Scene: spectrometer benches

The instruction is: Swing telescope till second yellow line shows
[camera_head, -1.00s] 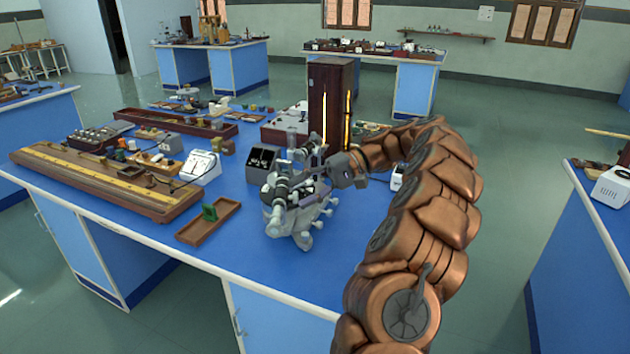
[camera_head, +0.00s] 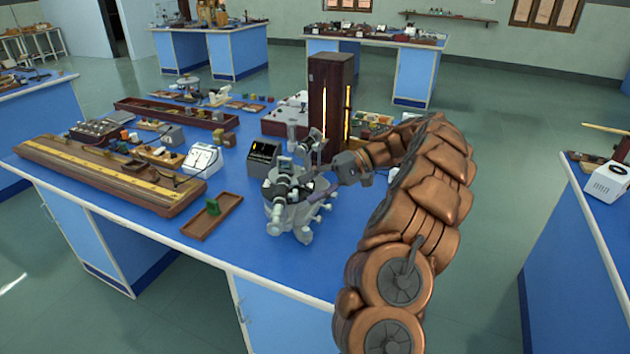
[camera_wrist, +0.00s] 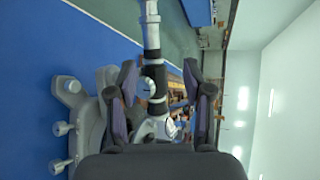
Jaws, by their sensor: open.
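The grey spectrometer (camera_head: 295,215) stands near the front edge of the blue bench. Its telescope (camera_wrist: 152,55), a pale tube with black bands, runs between my open fingers in the wrist view; I cannot tell whether they touch it. My gripper (camera_wrist: 163,85) also shows at the right side of the spectrometer in the head view (camera_head: 328,187), partly hidden among its parts. A small dark display box (camera_head: 263,158) stands behind and left of the spectrometer. Its screen has small yellowish marks, too small to count as lines. A tall brown lamp housing (camera_head: 331,88) with bright slits stands behind.
A long wooden ruler board (camera_head: 105,175), a shallow wooden tray (camera_head: 212,218) with a green piece, and a white meter (camera_head: 202,160) lie to the left. My arm covers the bench's right side. Some blue bench top is clear in front of the spectrometer.

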